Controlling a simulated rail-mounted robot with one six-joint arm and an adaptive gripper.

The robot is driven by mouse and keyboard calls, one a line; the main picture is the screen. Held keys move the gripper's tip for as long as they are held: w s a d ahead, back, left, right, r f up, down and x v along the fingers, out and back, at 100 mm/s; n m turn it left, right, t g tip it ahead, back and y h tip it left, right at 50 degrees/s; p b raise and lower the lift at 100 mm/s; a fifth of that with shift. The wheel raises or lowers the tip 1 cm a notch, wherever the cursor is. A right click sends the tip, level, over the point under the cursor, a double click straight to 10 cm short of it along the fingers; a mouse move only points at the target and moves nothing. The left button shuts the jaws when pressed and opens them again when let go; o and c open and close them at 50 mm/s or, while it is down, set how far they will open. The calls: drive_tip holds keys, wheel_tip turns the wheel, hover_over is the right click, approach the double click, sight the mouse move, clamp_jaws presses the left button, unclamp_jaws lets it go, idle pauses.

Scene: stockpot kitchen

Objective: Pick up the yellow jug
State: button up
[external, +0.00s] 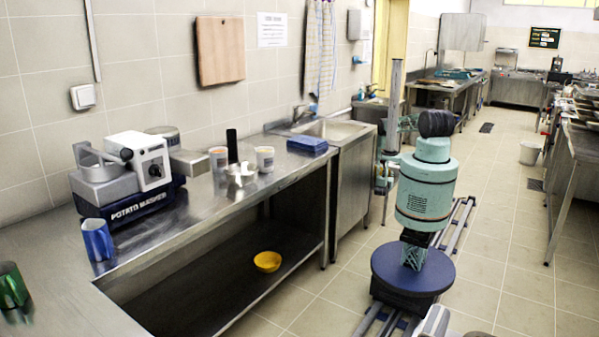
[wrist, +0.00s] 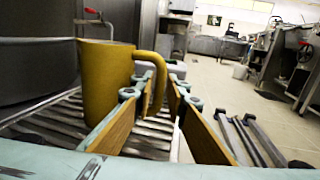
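The yellow jug (wrist: 105,82) stands upright in the left half of the wrist view, with its handle on the right side. My gripper (wrist: 163,80) is open. Its two tan-padded fingers point forward, just right of the jug body. The jug's handle (wrist: 161,68) shows between the fingertips in the picture; I cannot tell whether either finger touches it. The left finger hides part of the jug's lower right side. I do not see the jug or my gripper's fingers in the external view.
The jug stands on a slatted metal rack (wrist: 48,128), with a large dark metal pot (wrist: 35,45) close behind it at left. Open floor (wrist: 225,80) lies to the right. In the external view, a yellow bowl (external: 267,261) sits on the counter's lower shelf, and a blue cup (external: 98,240) stands on the counter.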

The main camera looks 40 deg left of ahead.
drive_tip(key=shift+c, duration=0.7)
clamp_jaws()
drive_tip(key=shift+r, duration=0.15)
drive_tip(key=shift+a+r+p, duration=0.1)
drive_tip(key=shift+r+p, duration=0.2)
drive_tip(key=shift+r, duration=0.4)
drive_tip(key=shift+s+d+r+p, duration=0.15)
drive_tip(key=shift+r+p, duration=0.05)
drive_tip(key=shift+r, duration=0.35)
drive_tip(key=shift+s+d+r+p, duration=0.1)
drive_tip(key=shift+d+r+p, duration=0.1)
drive_tip(key=shift+r, duration=0.3)
drive_tip(key=s+d+r+p, duration=0.1)
drive_tip(key=s+d+p, duration=0.1)
drive_tip(key=s+d, duration=0.8)
drive_tip(key=shift+s+d+r+p, duration=0.2)
drive_tip(key=shift+d+p, duration=0.15)
drive_tip(key=shift+d, duration=0.2)
